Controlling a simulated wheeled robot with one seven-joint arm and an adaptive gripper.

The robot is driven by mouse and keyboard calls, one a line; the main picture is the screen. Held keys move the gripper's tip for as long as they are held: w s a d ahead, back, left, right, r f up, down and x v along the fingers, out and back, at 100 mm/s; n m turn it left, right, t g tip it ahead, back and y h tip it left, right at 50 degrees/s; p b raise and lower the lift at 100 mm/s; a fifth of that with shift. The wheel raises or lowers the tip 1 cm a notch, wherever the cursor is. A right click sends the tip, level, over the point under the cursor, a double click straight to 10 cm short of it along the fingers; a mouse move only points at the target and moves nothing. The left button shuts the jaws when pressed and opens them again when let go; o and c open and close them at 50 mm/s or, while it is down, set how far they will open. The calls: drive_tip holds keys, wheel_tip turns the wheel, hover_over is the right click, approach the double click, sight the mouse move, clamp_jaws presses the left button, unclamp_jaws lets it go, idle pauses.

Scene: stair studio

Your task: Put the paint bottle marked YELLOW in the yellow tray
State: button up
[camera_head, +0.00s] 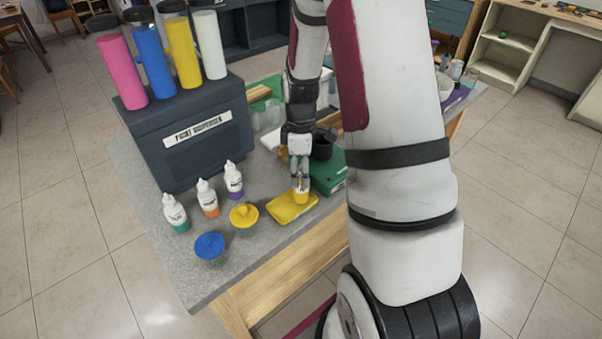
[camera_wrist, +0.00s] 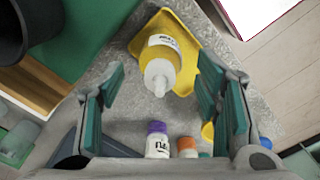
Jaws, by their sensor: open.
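The yellow tray (camera_head: 281,213) lies on the grey tabletop near its right edge, and it also shows in the wrist view (camera_wrist: 208,78). A paint bottle (camera_wrist: 162,56) with a yellow body, white label and white nozzle cap stands in the tray, apparently upright. Its label is too small to read. In the head view its yellow body (camera_head: 301,196) shows just below my gripper (camera_head: 300,177), which partly hides its top. In the wrist view my gripper's (camera_wrist: 160,88) fingers are wide apart, one to each side of the nozzle, with gaps on both sides.
Bottles with teal (camera_head: 176,214), orange (camera_head: 208,199) and purple (camera_head: 234,180) paint stand left of the tray. A yellow lidded pot (camera_head: 244,215) and a blue one (camera_head: 210,246) stand nearby. A dark dispenser box (camera_head: 195,140) is behind; a green box (camera_head: 328,172) adjoins the tray area.

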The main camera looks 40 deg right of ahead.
wheel_tip(320, 180, up, 9)
drive_tip(key=shift+r, duration=0.2)
drive_tip(key=shift+a+r, duration=0.15)
drive_tip(key=shift+r, duration=0.45)
drive_tip(key=s+a+r+m+t, duration=0.2)
drive_tip(key=s+a+r+m, duration=0.25)
drive_tip(key=a+r, duration=0.55)
drive_tip(key=s+a+r+m+t, duration=0.1)
drive_tip(key=s+a+r+m, duration=0.1)
drive_tip(key=s, duration=0.4)
drive_tip(key=s+a+r+m+t, duration=0.2)
drive_tip(key=s+a+r+m, duration=0.1)
drive_tip(key=s+a+r, duration=0.2)
drive_tip(key=shift+s+a, duration=0.3)
drive_tip(key=shift+s, duration=0.75)
